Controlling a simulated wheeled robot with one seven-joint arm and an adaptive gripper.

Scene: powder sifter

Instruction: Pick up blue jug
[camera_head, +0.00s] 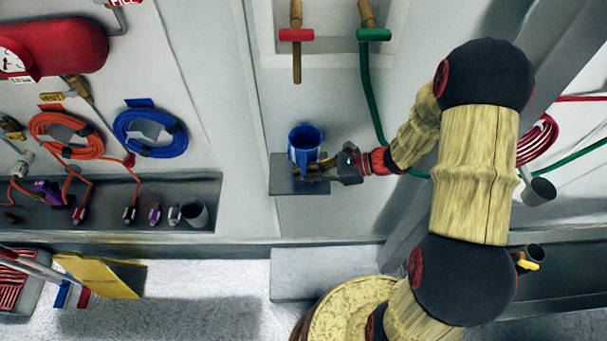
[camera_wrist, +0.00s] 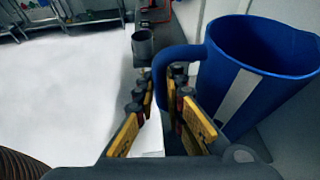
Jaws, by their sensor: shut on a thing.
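The blue jug (camera_head: 304,145) is upright at the small grey shelf on the wall, in the middle of the head view. I cannot tell whether its base touches the shelf. In the wrist view the jug (camera_wrist: 262,50) fills the right side, with a pale vertical strip on its wall and its handle toward the fingers. My gripper (camera_head: 322,165) reaches in from the right. In the wrist view my gripper (camera_wrist: 160,105) has its yellow-padded fingers around the handle and is shut on it. The lower handle is partly hidden by the fingers.
The small grey shelf (camera_head: 284,183) juts from the wall. Red (camera_head: 296,35) and green (camera_head: 374,35) valve handles are above, with a green hose (camera_head: 368,95) hanging right of the jug. A grey cup (camera_head: 195,213) stands in the left trough. Open floor shows below.

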